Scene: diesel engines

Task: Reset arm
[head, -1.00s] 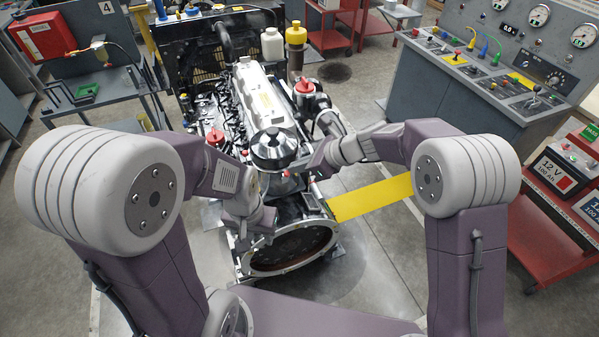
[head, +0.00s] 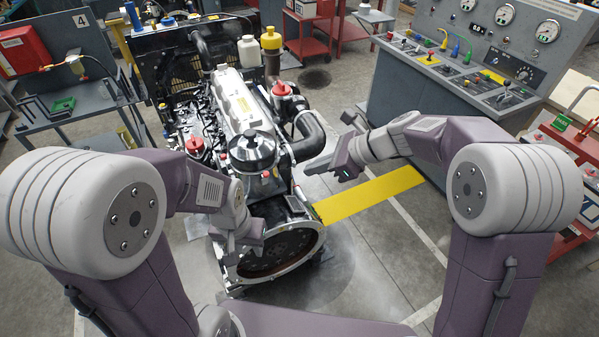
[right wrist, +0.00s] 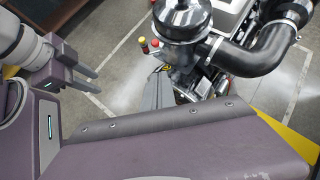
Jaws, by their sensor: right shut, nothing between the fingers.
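My left gripper (head: 232,252) hangs in front of the engine's near end, over the round flywheel housing. In the right wrist view its two fingers (right wrist: 88,79) show a gap between them with nothing in it. My right gripper (head: 318,166) is beside the engine on the right, above the floor and the yellow strip. Its grey fingers (right wrist: 158,92) are together and empty in the right wrist view. The diesel engine (head: 240,105) stands in the middle, with a black round canister (head: 252,150) and a black hose near the right gripper.
A grey control console (head: 450,90) with gauges and levers stands at the right. A red cart (head: 565,150) is at the far right. A workbench (head: 75,110) stands at the left. A yellow strip (head: 375,193) lies right of the engine, with open floor nearer.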

